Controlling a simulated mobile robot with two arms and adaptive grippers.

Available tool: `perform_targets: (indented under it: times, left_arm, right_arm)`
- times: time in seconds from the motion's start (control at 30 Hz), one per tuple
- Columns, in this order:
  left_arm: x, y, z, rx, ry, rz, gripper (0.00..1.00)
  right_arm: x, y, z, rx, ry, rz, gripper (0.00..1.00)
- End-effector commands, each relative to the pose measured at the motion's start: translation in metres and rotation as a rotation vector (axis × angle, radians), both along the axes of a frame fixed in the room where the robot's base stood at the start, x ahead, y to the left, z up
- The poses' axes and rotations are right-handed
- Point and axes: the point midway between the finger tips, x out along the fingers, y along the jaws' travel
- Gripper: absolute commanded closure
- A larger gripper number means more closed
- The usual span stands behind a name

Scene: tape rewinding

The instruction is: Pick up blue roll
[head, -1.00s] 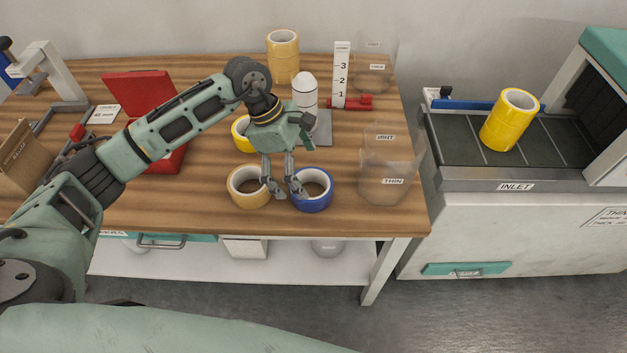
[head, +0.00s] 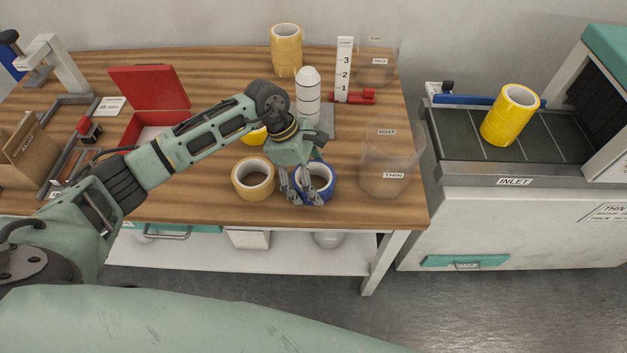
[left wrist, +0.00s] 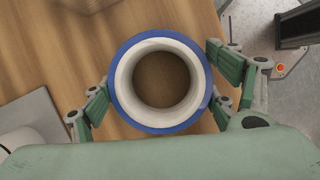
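The blue roll (head: 325,189) stands flat on the wooden table (head: 210,209), its hole facing up. It also shows in the left wrist view (left wrist: 124,98), with a pale inner ring and wood visible through the hole. My left gripper (head: 302,198) is over the roll's near left side in the head view. In the left wrist view its open fingers (left wrist: 160,90) are on either side of the roll, close to its rim. I cannot tell whether they touch it. The roll rests on the table. My right gripper is not in view.
A tan roll (head: 240,184) stands just left of the blue one. A clear bin marked THIN (head: 385,160) is close on the right. Behind are a white rocket-like object (head: 308,98), a yellow roll (head: 252,136) and stacked tan rolls (head: 287,52). A red box (head: 150,90) lies left.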

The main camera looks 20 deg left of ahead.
Motion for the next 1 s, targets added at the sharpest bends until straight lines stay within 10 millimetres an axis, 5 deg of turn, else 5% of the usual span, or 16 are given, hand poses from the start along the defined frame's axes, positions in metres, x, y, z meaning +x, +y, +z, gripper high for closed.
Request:
perform_targets:
  times: [0.3, 0.67, 0.87, 1.0]
  left_arm:
    - [0.001, 0.000, 0.001, -0.001, -0.002, 0.000, 0.51]
    - [0.002, 0.000, 0.007, -0.001, -0.005, 0.000, 0.51]
    - [0.002, 0.000, 0.035, -0.001, -0.009, -0.002, 0.51]
    - [-0.023, -0.012, 0.054, 0.000, -0.005, -0.008, 0.51]
  right_arm:
    - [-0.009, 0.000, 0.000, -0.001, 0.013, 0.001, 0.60]
    - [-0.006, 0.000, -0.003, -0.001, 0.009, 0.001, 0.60]
    - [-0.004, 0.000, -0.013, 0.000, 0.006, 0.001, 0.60]
    - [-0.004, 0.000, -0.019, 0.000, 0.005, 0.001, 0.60]
